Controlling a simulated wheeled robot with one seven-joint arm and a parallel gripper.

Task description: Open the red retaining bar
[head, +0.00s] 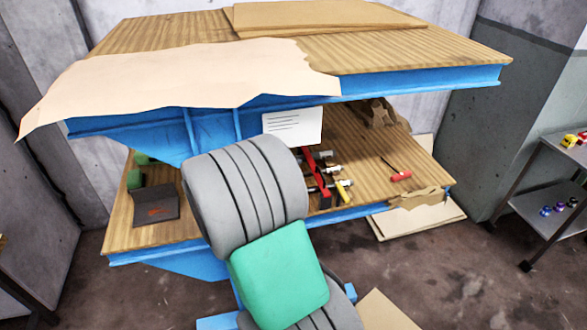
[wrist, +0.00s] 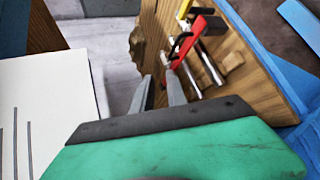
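The red retaining bar (head: 314,172) is on a small fixture on the wooden lower shelf (head: 375,145), right of my arm in the head view. In the wrist view the red bar (wrist: 187,42) is above and right of my fingertips, beside silver rods (wrist: 203,62) and a yellow part (wrist: 184,8). My gripper (wrist: 160,80) has its two grey fingers apart with nothing seen between them. The right fingertip appears close to the lower end of the bar; I cannot tell whether they touch. My arm hides the gripper in the head view.
The blue-framed upper bench top (head: 420,82) overhangs the shelf. A white printed card (head: 292,126) hangs near the fixture; a white panel (wrist: 45,120) fills the wrist view's left. A dark case (head: 155,205) lies left.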

